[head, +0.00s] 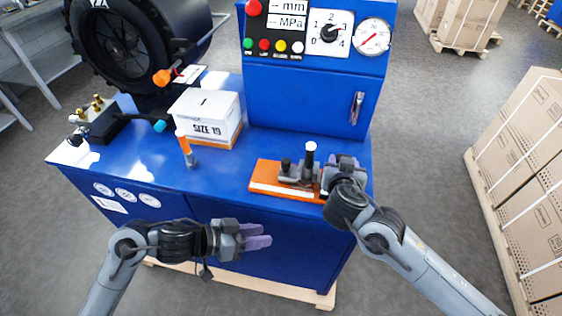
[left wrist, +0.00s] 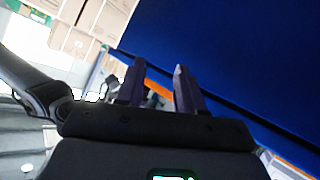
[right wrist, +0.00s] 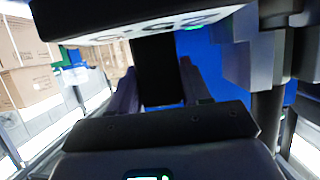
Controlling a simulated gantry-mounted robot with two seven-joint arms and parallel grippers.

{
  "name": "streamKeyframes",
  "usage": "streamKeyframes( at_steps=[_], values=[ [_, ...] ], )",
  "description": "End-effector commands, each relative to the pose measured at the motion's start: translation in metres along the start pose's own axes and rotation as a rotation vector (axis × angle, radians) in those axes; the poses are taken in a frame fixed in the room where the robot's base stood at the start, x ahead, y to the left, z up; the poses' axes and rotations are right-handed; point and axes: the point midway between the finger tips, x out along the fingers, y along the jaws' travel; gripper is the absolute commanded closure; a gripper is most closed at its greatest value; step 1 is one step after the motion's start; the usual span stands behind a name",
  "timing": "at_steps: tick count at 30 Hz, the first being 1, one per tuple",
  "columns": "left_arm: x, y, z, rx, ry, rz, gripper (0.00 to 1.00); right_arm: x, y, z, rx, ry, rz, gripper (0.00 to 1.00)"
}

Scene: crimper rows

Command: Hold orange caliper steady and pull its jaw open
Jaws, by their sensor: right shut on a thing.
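An orange flat piece with grey and dark parts on top (head: 270,178), seemingly the orange caliper, lies at the front right of the blue bench. A white-topped dark post (head: 310,155) stands up from it. My right gripper (head: 345,163) is at its right end, and in the right wrist view its fingers (right wrist: 158,85) are shut on a dark block (right wrist: 157,70) of it. My left gripper (head: 257,237) is open and empty, in front of the bench and below its top. Its parted fingers show in the left wrist view (left wrist: 158,85), with an orange strip beyond. The caliper's jaw cannot be made out.
A white box marked SIZE 19 (head: 207,115) and a small orange-topped tool (head: 186,148) stand left of the caliper. A blue gauge panel (head: 315,85) rises behind. Cartons (head: 525,150) are stacked at right. The bench's front left is clear.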

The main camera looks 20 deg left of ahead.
Motion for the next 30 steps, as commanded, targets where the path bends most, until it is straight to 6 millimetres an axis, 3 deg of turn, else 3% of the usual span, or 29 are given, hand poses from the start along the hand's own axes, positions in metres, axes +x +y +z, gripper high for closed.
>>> streamKeyframes(
  at_steps=[1,6,12,20,30],
  values=[
    [-0.009,-0.011,-0.021,0.052,0.006,-0.015,0.63,0.001,0.000,0.001,-0.001,-0.001,0.001,0.89],
    [-0.037,-0.038,-0.081,0.170,0.046,-0.087,0.63,0.001,0.000,0.001,-0.001,-0.001,0.001,0.89],
    [-0.061,-0.046,-0.134,0.252,0.110,-0.140,0.63,0.001,0.000,0.001,0.000,-0.001,0.001,0.89],
    [-0.057,-0.045,-0.156,0.278,0.142,-0.150,0.63,0.000,0.000,0.001,0.000,-0.001,0.001,0.89],
    [-0.004,-0.052,-0.164,0.276,0.141,-0.148,0.63,0.000,0.000,0.001,0.000,-0.001,0.000,0.89]
  ],
)
